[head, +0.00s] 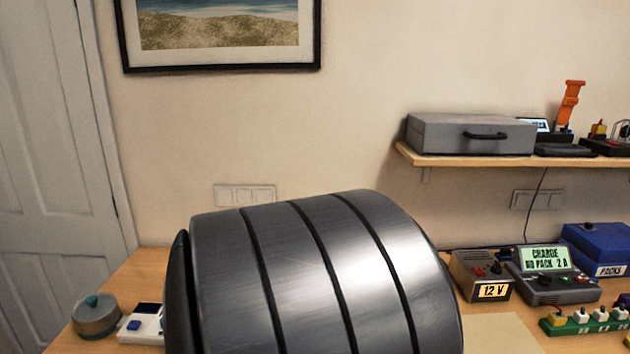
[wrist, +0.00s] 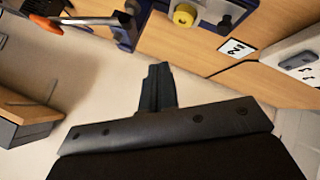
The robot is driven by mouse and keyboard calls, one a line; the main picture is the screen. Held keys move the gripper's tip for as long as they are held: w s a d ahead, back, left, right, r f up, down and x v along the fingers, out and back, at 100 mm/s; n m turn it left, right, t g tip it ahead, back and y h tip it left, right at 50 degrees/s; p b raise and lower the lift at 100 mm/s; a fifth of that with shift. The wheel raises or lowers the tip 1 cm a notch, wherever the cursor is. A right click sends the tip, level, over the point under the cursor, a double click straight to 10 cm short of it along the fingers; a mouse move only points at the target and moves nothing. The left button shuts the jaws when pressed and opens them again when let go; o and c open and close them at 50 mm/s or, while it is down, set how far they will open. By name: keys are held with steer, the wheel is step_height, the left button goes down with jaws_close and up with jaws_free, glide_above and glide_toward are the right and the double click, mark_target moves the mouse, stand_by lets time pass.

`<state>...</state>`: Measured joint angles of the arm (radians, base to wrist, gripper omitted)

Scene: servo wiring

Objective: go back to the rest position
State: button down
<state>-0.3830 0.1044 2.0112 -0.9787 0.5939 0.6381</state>
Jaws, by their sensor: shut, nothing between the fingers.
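My gripper (wrist: 157,82) shows in the wrist view as a dark plate with bolts and narrow fingers at its tip. The fingers are shut together with nothing between them. It points at a pale wall and touches nothing that I can see. In the head view a large dark grey banded cylinder (head: 320,275) of my own arm fills the lower middle and hides much of the bench. The gripper itself does not show in the head view.
The wooden bench (head: 140,270) carries a 12 V supply (head: 480,275), a charger (head: 550,270) and a blue packs box (head: 600,245) at right. A round grey pot (head: 96,318) stands at left. A shelf (head: 480,158) holds a grey case (head: 470,134).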

steer(key=shift+f, duration=0.1)
steer(key=shift+f, duration=2.75)
step_height(320, 180, up, 18)
steer(key=w+m+g+y, duration=0.1)
steer(key=m+g+y, duration=0.1)
steer(key=m+g, duration=0.3)
steer(key=g, duration=0.3)
steer(key=shift+f+g+y, duration=0.25)
steer(key=shift+g+y, duration=0.15)
steer(key=shift+w, duration=0.1)
